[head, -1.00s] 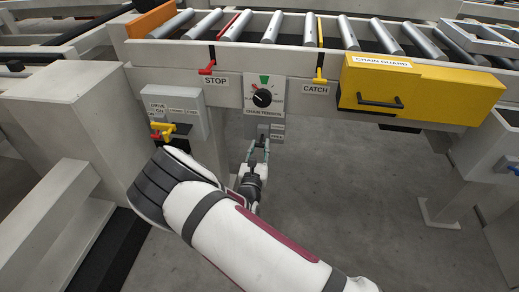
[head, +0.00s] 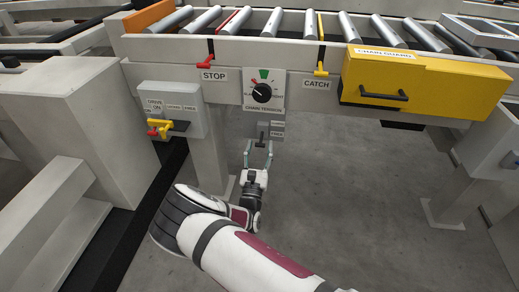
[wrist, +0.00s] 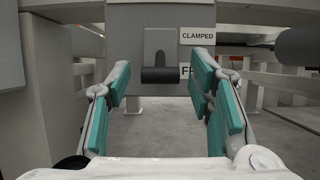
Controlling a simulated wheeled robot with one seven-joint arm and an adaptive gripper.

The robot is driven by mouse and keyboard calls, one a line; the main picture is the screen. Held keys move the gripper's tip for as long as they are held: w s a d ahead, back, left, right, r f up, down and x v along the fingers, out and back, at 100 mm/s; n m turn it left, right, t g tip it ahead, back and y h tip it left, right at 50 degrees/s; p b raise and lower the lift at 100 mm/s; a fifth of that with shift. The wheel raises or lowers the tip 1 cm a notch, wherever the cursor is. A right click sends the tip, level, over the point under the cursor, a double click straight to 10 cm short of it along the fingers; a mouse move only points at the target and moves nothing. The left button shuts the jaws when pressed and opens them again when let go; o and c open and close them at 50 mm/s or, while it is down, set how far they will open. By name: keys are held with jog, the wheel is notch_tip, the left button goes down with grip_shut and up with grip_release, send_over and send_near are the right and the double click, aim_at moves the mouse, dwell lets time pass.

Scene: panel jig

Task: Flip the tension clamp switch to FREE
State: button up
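In the head view the switch (head: 262,137) is small, under the chain tension dial. My gripper (head: 259,148) is open and empty below it. Its teal fingers (wrist: 162,100) stand apart on either side of the lever, seemingly not touching it.
The chain tension dial (head: 263,90) is just above. A grey drive box (head: 172,110) with red and yellow levers is left. The red STOP lever (head: 207,61), yellow CATCH lever (head: 320,69) and yellow chain guard (head: 425,85) line the conveyor. Floor below is clear.

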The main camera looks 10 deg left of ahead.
jog(key=shift+s, duration=0.1)
jog(key=v, duration=1.2)
